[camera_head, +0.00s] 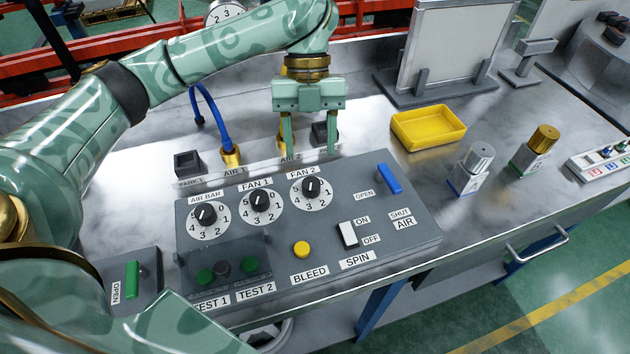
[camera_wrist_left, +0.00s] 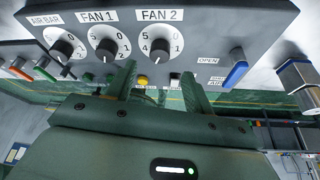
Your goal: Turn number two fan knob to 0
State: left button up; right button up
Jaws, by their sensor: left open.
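The FAN 2 knob (camera_head: 311,187) is black on a round white dial, at the top middle of the grey control panel (camera_head: 405,245). The dial is numbered 0 to 5. The knob also shows in the wrist view (camera_wrist_left: 160,51), just beyond the fingertips. My left gripper (camera_head: 310,151) is open and empty, fingers pointing down by the panel's far edge, behind the FAN 2 label and apart from the knob. It also shows in the wrist view (camera_wrist_left: 157,80). My right gripper is not in view.
The FAN 1 knob (camera_head: 260,200) and AIR BAR knob (camera_head: 206,215) sit left of FAN 2. A blue lever (camera_head: 389,179), a white SPIN switch (camera_head: 348,234) and a yellow BLEED button (camera_head: 302,249) share the panel. A yellow tray (camera_head: 428,128) stands behind right.

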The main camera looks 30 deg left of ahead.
aim_at(311, 182)
pick_arm(q)
jog(key=b+x, duration=0.2)
jog(key=x, duration=0.5)
jog(key=shift+s+b, duration=0.1)
jog(key=shift+b, duration=0.3)
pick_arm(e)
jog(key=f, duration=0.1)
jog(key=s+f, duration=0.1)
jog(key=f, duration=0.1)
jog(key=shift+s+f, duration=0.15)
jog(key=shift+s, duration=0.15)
pick_arm(q)
jog(key=c, duration=1)
jog(key=shift+o, duration=0.2)
